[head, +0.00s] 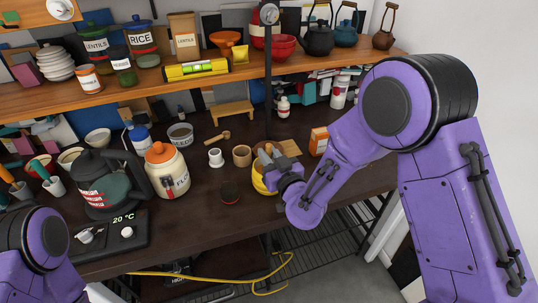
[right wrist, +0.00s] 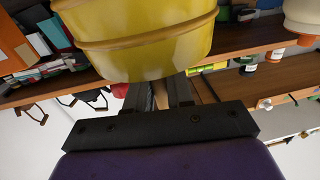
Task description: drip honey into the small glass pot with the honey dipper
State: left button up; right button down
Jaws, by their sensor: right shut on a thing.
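A yellow ribbed pot (head: 259,186) is at the front right of the dark worktop, partly hidden by my right gripper (head: 269,156). It fills the top of the right wrist view (right wrist: 140,40), right against the fingers and covering their tips. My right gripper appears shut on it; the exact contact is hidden. A wooden tool with a rounded head (head: 218,137), possibly the honey dipper, lies on the worktop behind the cups. I cannot make out the small glass pot for certain. My left gripper is out of view; only a purple arm part shows.
A white cup (head: 216,158), wooden mug (head: 242,156) and small dark round thing (head: 230,191) stand left of the yellow pot. The flour jar (head: 167,170) and kettle (head: 105,183) are farther left. A thin dark post (head: 267,95) rises behind. A loaded shelf (head: 130,91) hangs above.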

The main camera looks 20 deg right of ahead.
notch_tip(320, 180, up, 10)
jog(key=p, duration=0.7)
jog(key=shift+f+p, duration=0.2)
jog(key=shift+p, duration=0.15)
jog(key=shift+f, duration=0.1)
jog(key=shift+a, duration=0.15)
jog(key=s+a, duration=0.2)
jog(key=a, duration=1)
jog(key=shift+f, duration=0.1)
jog(key=shift+f+b, duration=1.15)
jog(key=shift+f, duration=0.3)
dwell(3.5)
